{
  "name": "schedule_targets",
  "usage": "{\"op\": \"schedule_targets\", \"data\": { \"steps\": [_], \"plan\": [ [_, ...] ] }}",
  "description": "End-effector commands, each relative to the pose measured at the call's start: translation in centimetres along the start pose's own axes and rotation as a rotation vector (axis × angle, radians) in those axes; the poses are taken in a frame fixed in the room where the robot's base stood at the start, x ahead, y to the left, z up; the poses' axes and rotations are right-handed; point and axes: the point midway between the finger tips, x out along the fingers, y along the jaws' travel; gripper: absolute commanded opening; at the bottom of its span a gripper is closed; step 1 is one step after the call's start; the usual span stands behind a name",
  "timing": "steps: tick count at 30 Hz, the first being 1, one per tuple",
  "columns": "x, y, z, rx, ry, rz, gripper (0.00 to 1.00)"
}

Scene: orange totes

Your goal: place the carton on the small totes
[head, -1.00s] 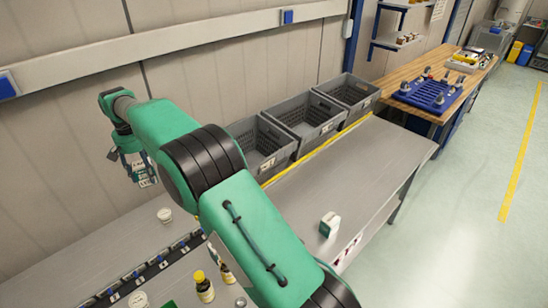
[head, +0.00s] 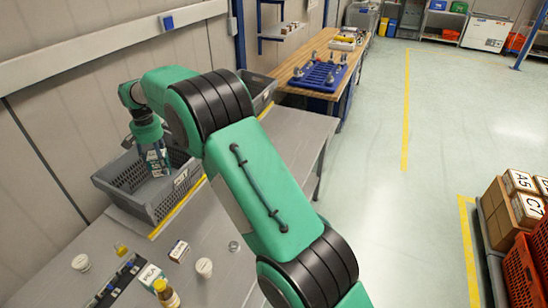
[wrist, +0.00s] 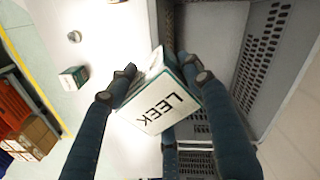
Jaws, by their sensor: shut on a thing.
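A white carton marked LEEK (wrist: 160,108) sits between the fingers of my gripper (wrist: 163,82) in the wrist view. The fingers are shut on its sides and the carton looks tilted. In the head view my gripper (head: 155,150) hangs above a grey slatted crate (head: 113,184), with the carton (head: 157,169) under it, partly hidden by the fingers. Orange-red totes (head: 521,277) stand on the floor at the right edge of the head view, partly cut off; they also show at the left of the wrist view (wrist: 14,112). I cannot tell which totes the task calls small.
Cardboard boxes (head: 527,209) stand beside the orange totes. On the grey bench are a small carton (head: 178,250), white cups (head: 204,267) and a yellow-capped bottle (head: 166,294). My arm hides part of the crate row. The floor between bench and totes is clear.

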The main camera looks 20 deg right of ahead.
Motion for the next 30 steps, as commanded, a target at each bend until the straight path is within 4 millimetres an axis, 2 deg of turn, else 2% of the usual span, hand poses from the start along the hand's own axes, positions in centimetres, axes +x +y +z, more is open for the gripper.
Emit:
{"op": "schedule_targets", "data": {
  "steps": [1,9,16,21,24,30],
  "plan": [
    [-0.2,2.3,-0.6,0.034,0.0,0.0,0.15],
    [-0.1,13.3,-2.4,0.206,0.001,0.0,0.15],
    [0.0,22.7,-2.7,0.358,0.001,0.0,0.15],
    [0.2,29.6,-2.1,0.47,0.0,0.0,0.15],
    [0.2,33.2,-1.6,0.529,0.001,0.0,0.15],
    [0.4,38.3,-0.4,0.617,0.001,0.0,0.15]
  ]
}}
